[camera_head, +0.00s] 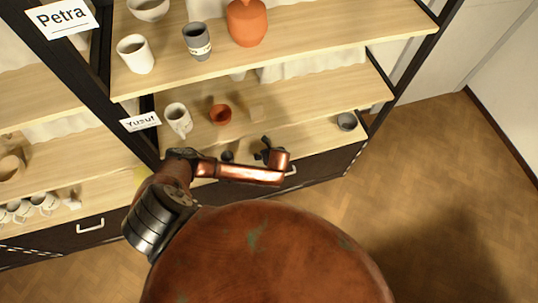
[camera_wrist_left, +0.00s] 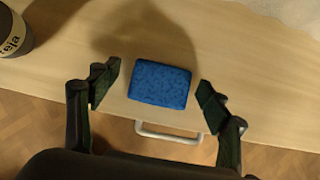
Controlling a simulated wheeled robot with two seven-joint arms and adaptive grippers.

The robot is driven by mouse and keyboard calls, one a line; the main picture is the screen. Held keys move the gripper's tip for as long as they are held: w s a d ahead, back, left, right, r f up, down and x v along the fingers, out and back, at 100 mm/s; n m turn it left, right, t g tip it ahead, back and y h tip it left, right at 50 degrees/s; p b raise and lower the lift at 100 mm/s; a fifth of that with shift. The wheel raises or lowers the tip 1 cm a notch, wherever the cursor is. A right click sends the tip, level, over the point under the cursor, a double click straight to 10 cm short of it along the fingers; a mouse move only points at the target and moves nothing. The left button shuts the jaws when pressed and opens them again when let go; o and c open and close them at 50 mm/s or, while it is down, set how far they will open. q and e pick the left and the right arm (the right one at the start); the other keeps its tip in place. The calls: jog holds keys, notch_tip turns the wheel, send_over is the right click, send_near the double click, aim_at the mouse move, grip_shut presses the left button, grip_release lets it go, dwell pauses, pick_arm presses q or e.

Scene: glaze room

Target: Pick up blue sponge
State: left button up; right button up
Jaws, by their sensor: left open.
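The blue sponge (camera_wrist_left: 160,84) lies flat on a light wooden shelf (camera_wrist_left: 230,60), near its front edge, in the left wrist view. My left gripper (camera_wrist_left: 157,94) is open, with one dark finger on each side of the sponge in the picture. Gaps show between the fingers and the sponge, so neither finger touches it. In the head view my copper left arm reaches to the lower shelf. I cannot make out the sponge there, and the arm hides much of that spot. My right gripper is in neither view.
A dark cup with a pale lettered band (camera_wrist_left: 12,32) stands left of the sponge. Below the shelf edge is a drawer handle (camera_wrist_left: 168,133). In the head view, a white mug (camera_head: 178,120), a small red pot (camera_head: 220,114) and a grey cup (camera_head: 347,121) stand on the shelves.

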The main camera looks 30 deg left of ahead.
pick_arm(q)
jog(key=shift+f, duration=0.2)
jog(key=shift+c, duration=0.6)
jog(key=c, duration=0.9)
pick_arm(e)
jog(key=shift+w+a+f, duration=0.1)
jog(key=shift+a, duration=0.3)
pick_arm(q)
jog(key=shift+r, duration=0.1)
jog(key=shift+w+r, duration=0.1)
jog(key=shift+r, duration=0.4)
jog(key=v, duration=0.1)
jog(key=p+v, duration=0.1)
jog(key=shift+r, duration=0.45)
jog(key=s+d, duration=0.3)
jog(key=d, duration=0.1)
jog(key=s+d+p, duration=0.1)
jog(key=s+d, duration=0.7)
jog(key=shift+d+f+p, duration=0.1)
jog(key=shift+d+p, duration=0.3)
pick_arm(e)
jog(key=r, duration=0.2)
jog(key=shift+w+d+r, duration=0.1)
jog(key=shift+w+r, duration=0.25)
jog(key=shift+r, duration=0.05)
